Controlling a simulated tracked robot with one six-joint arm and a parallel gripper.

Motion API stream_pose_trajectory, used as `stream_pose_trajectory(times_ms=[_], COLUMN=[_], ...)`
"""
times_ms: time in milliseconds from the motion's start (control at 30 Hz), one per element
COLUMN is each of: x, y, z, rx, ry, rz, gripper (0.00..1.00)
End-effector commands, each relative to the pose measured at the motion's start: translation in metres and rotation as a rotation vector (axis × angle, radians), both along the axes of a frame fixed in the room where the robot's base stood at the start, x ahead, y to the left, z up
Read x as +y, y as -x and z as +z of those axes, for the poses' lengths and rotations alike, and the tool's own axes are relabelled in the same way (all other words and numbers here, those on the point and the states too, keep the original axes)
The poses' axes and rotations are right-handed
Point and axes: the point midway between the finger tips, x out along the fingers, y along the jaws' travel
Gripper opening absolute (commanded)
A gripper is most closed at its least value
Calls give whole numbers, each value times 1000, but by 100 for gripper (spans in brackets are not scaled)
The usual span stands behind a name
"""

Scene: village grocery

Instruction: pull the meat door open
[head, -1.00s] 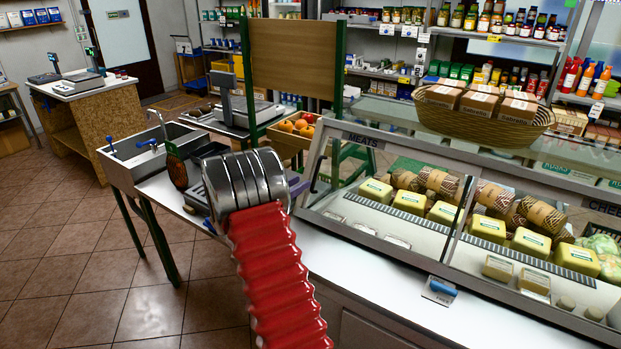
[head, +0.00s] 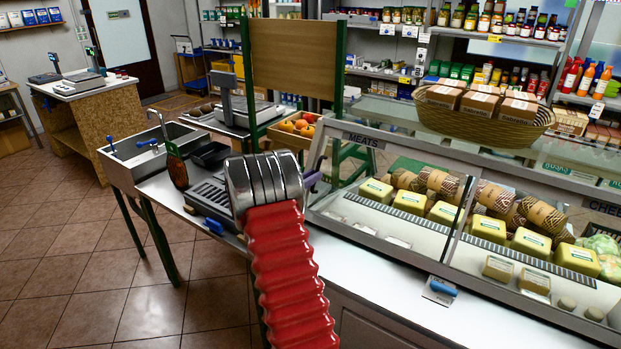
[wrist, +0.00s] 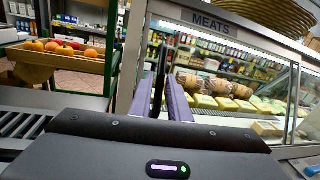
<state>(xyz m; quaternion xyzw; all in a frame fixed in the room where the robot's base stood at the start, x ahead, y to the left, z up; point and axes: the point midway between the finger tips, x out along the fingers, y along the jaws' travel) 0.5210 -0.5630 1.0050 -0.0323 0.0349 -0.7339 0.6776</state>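The meat door (head: 385,190) is the slanted glass front under the "MEATS" sign on the left half of the display case. It looks closed. In the wrist view the sign (wrist: 212,24) is at upper middle. My gripper (head: 312,178) is at the door's left edge, mostly hidden behind my wrist in the head view. In the wrist view my gripper's two purple fingers (wrist: 162,92) stand apart. A dark upright bar (wrist: 161,68), which looks like the door handle, shows between them. I cannot tell whether the fingers touch it.
A white counter (head: 370,290) runs in front of the case. A wicker basket of boxes (head: 484,118) stands on its top. An orange crate (head: 290,138) is behind. Tiled floor is free at left.

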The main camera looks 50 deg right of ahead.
Motion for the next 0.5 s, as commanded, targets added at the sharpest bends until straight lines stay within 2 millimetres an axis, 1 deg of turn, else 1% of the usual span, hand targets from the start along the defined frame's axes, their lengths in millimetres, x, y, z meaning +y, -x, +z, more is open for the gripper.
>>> stream_pose_trajectory(times_ms=[33,200,500], x=[0,0,0], y=[0,0,-1], z=[0,0,0], rx=[0,0,0], ry=[0,0,0], rz=[0,1,2], gripper=[13,1,0])
